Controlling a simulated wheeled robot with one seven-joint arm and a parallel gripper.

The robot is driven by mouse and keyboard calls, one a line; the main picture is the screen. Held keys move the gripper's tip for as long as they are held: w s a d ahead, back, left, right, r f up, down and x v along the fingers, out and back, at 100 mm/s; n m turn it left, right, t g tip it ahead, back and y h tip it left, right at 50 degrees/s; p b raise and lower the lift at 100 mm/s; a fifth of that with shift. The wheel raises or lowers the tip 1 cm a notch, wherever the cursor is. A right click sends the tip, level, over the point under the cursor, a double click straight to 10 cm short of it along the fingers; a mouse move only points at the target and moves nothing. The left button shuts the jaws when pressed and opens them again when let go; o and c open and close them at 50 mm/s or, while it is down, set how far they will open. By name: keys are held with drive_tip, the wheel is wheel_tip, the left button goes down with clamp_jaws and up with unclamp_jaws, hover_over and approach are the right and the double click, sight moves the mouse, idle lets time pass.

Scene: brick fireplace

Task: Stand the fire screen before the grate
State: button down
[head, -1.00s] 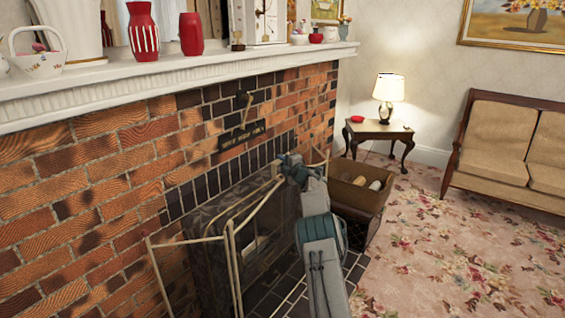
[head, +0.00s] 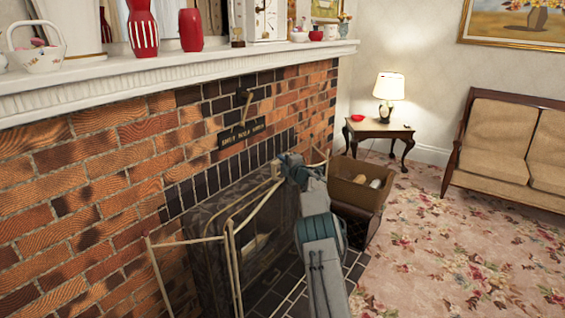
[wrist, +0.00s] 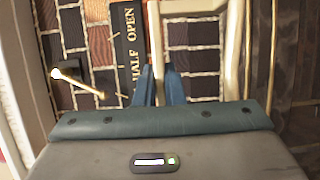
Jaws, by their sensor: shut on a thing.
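The fire screen (head: 232,262) is a folding screen with a thin pale-gold frame and dark see-through mesh panels. It stands upright on the dark tiled hearth, in front of the fireplace opening, with its left panel angled outward. My gripper (head: 283,160) is at the top of the screen toward its right side. In the wrist view my gripper (wrist: 159,85) has its blue fingers closed on a pale bar of the screen frame (wrist: 154,40). The grate behind the mesh is mostly hidden; something pale shows dimly there. My arm hides part of the screen's right side.
A brown box (head: 358,184) with rolled or log-like items stands right of my arm. A side table (head: 380,132) with a lit lamp and a sofa (head: 510,150) are farther back. The mantel (head: 180,68) carries vases and a clock. Flowered carpet (head: 440,240) is open at right.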

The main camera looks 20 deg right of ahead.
drive_tip(key=shift+r, duration=0.4)
idle(0.5)
drive_tip(key=c, duration=1.5)
unclamp_jaws()
drive_tip(key=shift+s+a, duration=0.1)
drive_tip(key=shift+s, duration=0.05)
drive_tip(key=o, duration=0.4)
drive_tip(key=shift+f+b, duration=0.3)
drive_tip(key=shift+f, duration=0.25)
drive_tip(key=shift+r, duration=0.15)
drive_tip(key=b+v, duration=0.9)
drive_tip(key=v, duration=0.2)
